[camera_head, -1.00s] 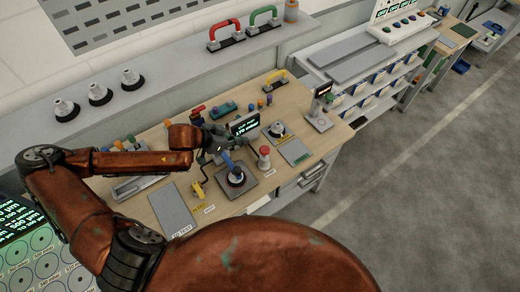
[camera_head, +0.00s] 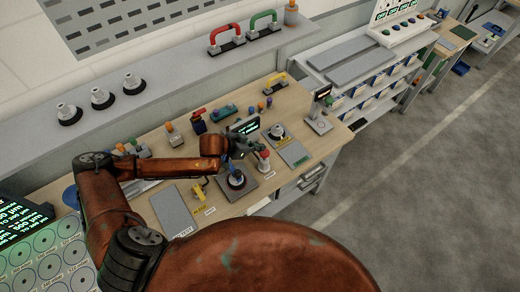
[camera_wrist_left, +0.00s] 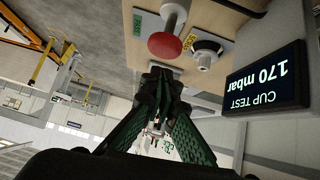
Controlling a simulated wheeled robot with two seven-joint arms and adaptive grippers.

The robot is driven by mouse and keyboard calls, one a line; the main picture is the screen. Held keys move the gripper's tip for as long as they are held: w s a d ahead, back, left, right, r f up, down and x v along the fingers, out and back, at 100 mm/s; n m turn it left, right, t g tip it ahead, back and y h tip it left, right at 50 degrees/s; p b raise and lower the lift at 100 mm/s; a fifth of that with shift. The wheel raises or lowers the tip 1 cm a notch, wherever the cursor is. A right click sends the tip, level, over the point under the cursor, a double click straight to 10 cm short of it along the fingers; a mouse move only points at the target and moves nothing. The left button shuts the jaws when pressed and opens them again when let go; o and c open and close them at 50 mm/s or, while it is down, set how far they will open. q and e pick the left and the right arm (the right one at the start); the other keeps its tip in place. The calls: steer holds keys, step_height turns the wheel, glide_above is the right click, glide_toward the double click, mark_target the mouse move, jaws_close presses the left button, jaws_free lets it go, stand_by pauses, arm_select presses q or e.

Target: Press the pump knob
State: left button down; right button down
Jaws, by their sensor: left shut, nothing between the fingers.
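The pump knob is a red mushroom knob (camera_head: 264,154) on a pale post, standing upright near the front right of the wooden bench. It also shows large in the wrist view as a red knob (camera_wrist_left: 165,46). My left gripper (camera_head: 254,146) is just left of the knob and close to it in the head view. In the wrist view my left gripper's dark green fingers (camera_wrist_left: 160,76) are shut and empty, with their tips just below the knob in the picture. I cannot tell if they touch it. My right gripper is not in view.
A display reading CUP TEST 170 mbar (camera_wrist_left: 265,78) stands close beside the gripper. A grey plate with a dark round cup and blue part (camera_head: 236,180) lies below the wrist. A grey plate (camera_head: 294,153) is right of the knob. A post with a small display (camera_head: 319,108) stands further right.

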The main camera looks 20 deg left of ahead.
mark_target(265, 153)
arm_select(q)
step_height(265, 153, down, 2)
steer(key=shift+f, duration=0.1)
steer(key=shift+d+f, duration=0.1)
steer(key=shift+s+f+b, duration=0.15)
steer(key=shift+f+b, duration=0.2)
steer(key=shift+f, duration=1.5)
